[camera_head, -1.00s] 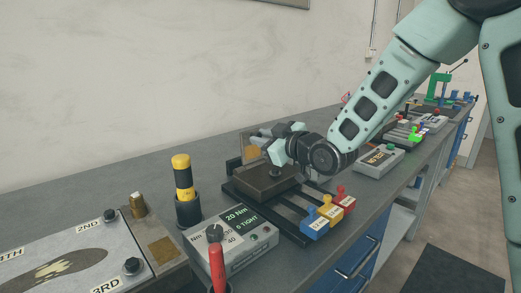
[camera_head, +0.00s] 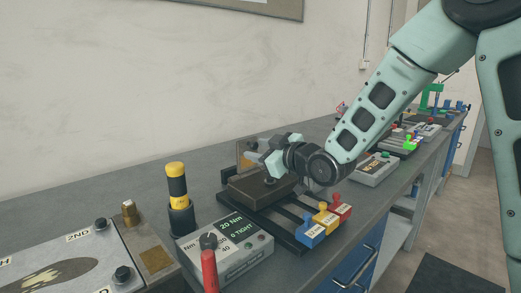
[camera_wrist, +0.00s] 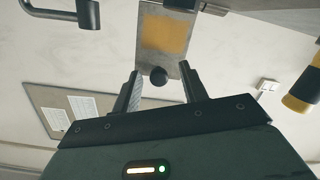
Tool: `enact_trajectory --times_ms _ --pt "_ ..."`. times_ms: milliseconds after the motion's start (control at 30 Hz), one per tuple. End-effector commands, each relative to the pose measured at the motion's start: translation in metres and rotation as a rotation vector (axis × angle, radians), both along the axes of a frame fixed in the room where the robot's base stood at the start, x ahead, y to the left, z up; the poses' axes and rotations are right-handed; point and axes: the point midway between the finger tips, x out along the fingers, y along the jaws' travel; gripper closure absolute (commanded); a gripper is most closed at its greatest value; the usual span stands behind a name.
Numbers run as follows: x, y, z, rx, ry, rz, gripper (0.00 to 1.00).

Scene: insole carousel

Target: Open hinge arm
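The hinge arm appears to be the upright plate with an orange-yellow patch (camera_wrist: 163,35) and a dark round knob (camera_wrist: 158,77) at its end in the wrist view. In the head view, the upright tan plate (camera_head: 244,150) stands at the back of a dark brown block (camera_head: 248,187), partly hidden by my gripper (camera_head: 268,160). In the wrist view my gripper (camera_wrist: 160,68) is open, one finger on each side of the knob. Visible gaps separate the fingers from the knob; I cannot tell its depth relative to the fingertips.
A grey torque box (camera_head: 228,262), a yellow-black handled tool (camera_head: 177,182) and a red-handled tool (camera_head: 209,270) stand left and in front. Blue (camera_head: 310,235), yellow (camera_head: 326,220) and red (camera_head: 341,209) tagged pieces sit at the right.

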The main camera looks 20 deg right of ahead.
Motion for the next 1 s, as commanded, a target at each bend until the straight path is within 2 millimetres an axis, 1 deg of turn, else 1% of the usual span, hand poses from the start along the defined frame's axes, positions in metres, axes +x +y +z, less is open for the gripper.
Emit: enact_trajectory --times_ms 133,233,500,633,700,800,1000 --pt "0.0 0.0 0.005 0.0 -0.005 0.0 0.57" --pt "0.001 0.0 0.017 0.0 -0.009 -0.001 0.57" --pt "0.0 0.0 0.069 -0.002 -0.007 0.0 0.57" --pt "0.0 0.0 0.088 -0.001 -0.004 0.0 0.57" --pt "0.0 0.0 0.094 0.0 -0.003 -0.001 0.57" --pt "0.0 0.0 0.099 -0.001 -0.001 -0.001 0.57" --pt "0.0 0.0 0.1 0.0 0.0 0.0 0.57"
